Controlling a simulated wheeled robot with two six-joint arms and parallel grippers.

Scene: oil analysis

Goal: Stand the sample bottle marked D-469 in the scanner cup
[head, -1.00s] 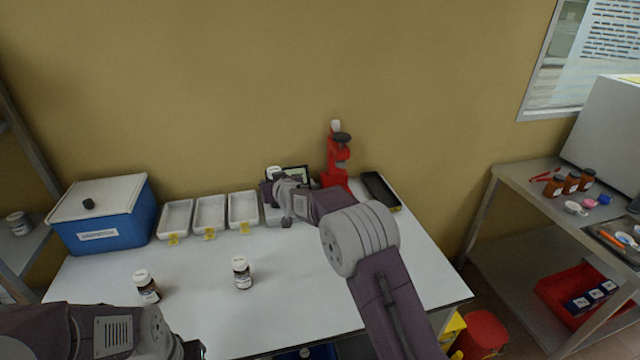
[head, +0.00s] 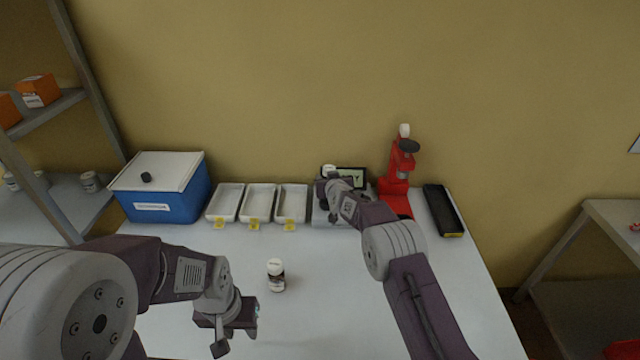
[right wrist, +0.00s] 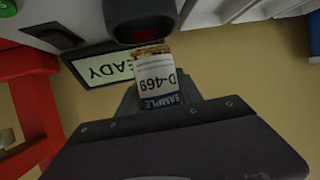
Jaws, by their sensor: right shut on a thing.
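The sample bottle marked D-469 (right wrist: 158,82) is in my right gripper (right wrist: 160,100), which is shut on it. The right wrist view is upside down; the bottle's base points towards a dark round cup (right wrist: 133,22). Base and cup meet in the picture; whether they touch I cannot tell. In the head view its white cap (head: 329,169) shows above my right gripper (head: 327,187), beside the scanner screen (head: 352,178), which reads READY in the wrist view (right wrist: 108,68). My left gripper (head: 245,318) is low over the table's front; its fingers are unclear.
Another white-capped bottle (head: 276,276) stands mid-table, right of my left gripper. Three white trays (head: 258,203) and a blue box (head: 165,196) line the back left. A red stand (head: 399,180) and a black tray (head: 443,210) are right of the scanner. The table's front right is clear.

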